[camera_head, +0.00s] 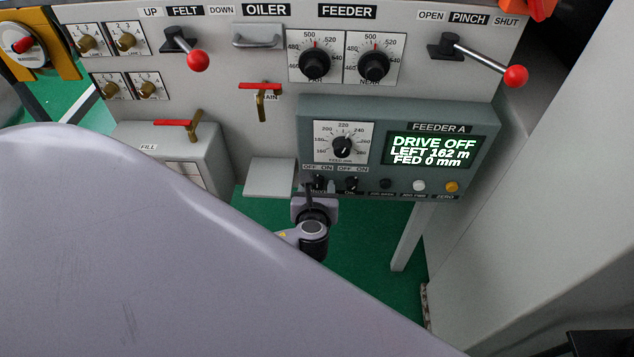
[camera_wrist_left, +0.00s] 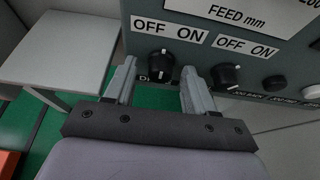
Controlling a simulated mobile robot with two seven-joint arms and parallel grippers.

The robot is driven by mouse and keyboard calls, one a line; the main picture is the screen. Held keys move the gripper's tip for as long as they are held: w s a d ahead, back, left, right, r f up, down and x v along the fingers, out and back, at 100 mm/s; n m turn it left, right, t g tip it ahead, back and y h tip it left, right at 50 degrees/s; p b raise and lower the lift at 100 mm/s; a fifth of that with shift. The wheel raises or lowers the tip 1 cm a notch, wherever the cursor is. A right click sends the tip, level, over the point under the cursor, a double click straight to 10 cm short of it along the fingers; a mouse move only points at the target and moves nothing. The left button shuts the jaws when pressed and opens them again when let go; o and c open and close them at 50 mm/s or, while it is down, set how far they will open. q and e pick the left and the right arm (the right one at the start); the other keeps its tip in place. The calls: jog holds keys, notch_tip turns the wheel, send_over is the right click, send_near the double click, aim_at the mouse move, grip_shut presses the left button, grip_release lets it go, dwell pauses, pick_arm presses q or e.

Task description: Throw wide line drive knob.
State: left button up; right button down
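The grey-green feeder box (camera_head: 310,140) carries two small black OFF/ON knobs on its lower edge. The left knob (camera_wrist_left: 160,65) has a label beginning with D, mostly hidden; it also shows in the head view (camera_head: 320,182). The right knob (camera_wrist_left: 227,75) has a pale pointer line. My left gripper (camera_wrist_left: 161,72) is open, with one finger on each side of the left knob; I cannot tell whether they touch it. In the head view the left gripper (camera_head: 318,192) is just below that knob. The display (camera_head: 433,151) reads DRIVE OFF, LEFT 162 m, FED 0 mm. My right gripper is not in view.
A feed dial (camera_head: 342,144) sits above the knobs; several buttons (camera_head: 418,186) are to their right. A pale shelf (camera_head: 270,178) is left of the gripper. Red-handled valves (camera_head: 262,87) and red-ball levers (camera_head: 197,61) are higher up. My arm covers the lower left.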

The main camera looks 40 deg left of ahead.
pick_arm(q)
jog(key=c, duration=0.9)
jog(key=shift+n+h, duration=0.3)
jog(key=shift+n, duration=0.1)
jog(key=shift+n+t, duration=0.4)
jog(key=shift+s+a+f+n+t+h, duration=0.1)
jog(key=shift+n+t+h, duration=0.1)
jog(key=shift+n+h, duration=0.25)
jog(key=shift+f+n+t+h, duration=0.1)
jog(key=shift+n+t+h, duration=0.15)
jog(key=shift+n, duration=0.3)
jog(key=shift+r+b, duration=0.1)
jog(key=shift+b, duration=0.2)
jog(key=shift+n, duration=0.3)
jog(key=o, duration=1)
